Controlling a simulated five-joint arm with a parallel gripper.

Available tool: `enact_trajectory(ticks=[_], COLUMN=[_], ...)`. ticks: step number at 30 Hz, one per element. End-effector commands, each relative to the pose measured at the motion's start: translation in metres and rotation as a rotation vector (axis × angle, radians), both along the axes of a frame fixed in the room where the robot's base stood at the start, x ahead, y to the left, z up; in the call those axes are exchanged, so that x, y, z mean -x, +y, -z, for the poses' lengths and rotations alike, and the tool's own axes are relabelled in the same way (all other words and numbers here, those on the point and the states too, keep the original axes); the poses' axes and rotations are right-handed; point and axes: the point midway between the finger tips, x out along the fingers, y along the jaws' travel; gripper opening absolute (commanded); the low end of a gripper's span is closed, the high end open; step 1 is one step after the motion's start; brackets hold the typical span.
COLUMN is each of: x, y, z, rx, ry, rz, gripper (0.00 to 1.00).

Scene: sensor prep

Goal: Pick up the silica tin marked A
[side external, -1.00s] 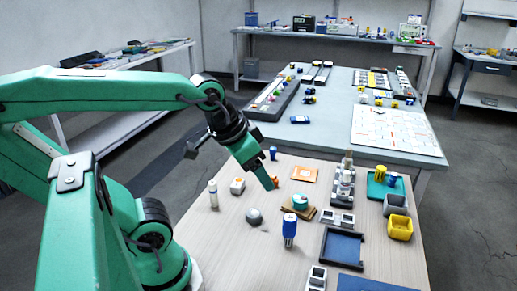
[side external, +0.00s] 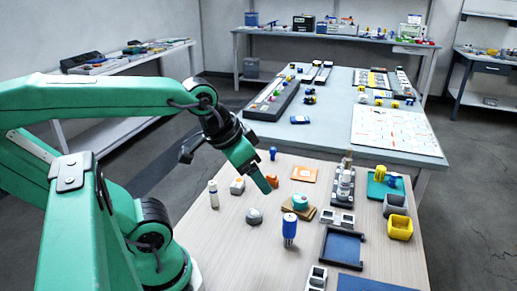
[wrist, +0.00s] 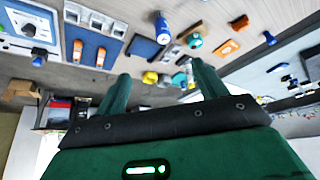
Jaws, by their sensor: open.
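No letter A is legible in either view, so I cannot tell for sure which item is the silica tin. A small round tin with a teal top (side external: 300,200) sits on a brown pad (side external: 289,212) in the side view; the teal top also shows in the wrist view (wrist: 194,41). A round grey-white item (side external: 254,216) lies on the wood table to its left. My gripper (side external: 266,187) hangs above the table, left of and behind the teal-topped tin, and touches neither. In the wrist view its two fingers (wrist: 163,73) are apart with nothing held between them.
A blue-and-white cylinder (side external: 289,229) stands in front of the teal-topped tin. A white bottle (side external: 213,194) stands at left. An orange card (side external: 304,174) lies behind.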

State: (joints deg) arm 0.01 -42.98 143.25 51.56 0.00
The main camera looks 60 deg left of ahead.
Motion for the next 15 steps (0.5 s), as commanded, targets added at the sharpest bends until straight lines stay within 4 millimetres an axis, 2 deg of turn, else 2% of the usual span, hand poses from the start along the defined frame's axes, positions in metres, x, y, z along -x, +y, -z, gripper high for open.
enact_trajectory(ticks=[15], x=[-0.006], y=[0.0055], z=[0.0001], rx=[-0.019], ry=[0.016], rz=[0.012], gripper=[0.78])
